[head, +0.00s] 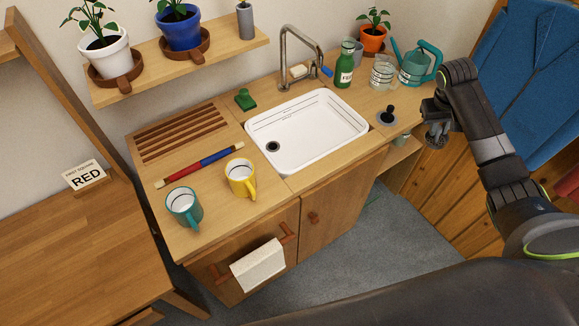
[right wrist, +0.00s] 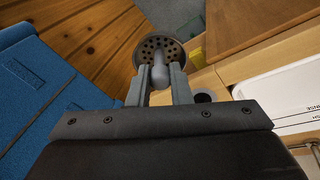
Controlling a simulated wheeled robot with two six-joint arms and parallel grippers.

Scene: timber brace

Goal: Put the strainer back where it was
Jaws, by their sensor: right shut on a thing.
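The strainer (right wrist: 153,46) is a grey round disc with many small holes and a rounded grey knob. In the right wrist view my right gripper (right wrist: 160,82) is shut on this knob. In the head view my right gripper (head: 438,118) is off the counter's right end, with the strainer (head: 437,138) below it, small and partly hidden. The white sink (head: 318,128) has a dark round drain (head: 272,147) at its lower left. My left gripper is not in view.
A green bottle (head: 344,66), glass jar (head: 382,72) and teal watering can (head: 420,64) stand behind the counter's right part. The faucet (head: 300,55) rises behind the sink. Teal (head: 184,207) and yellow (head: 241,177) mugs stand left.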

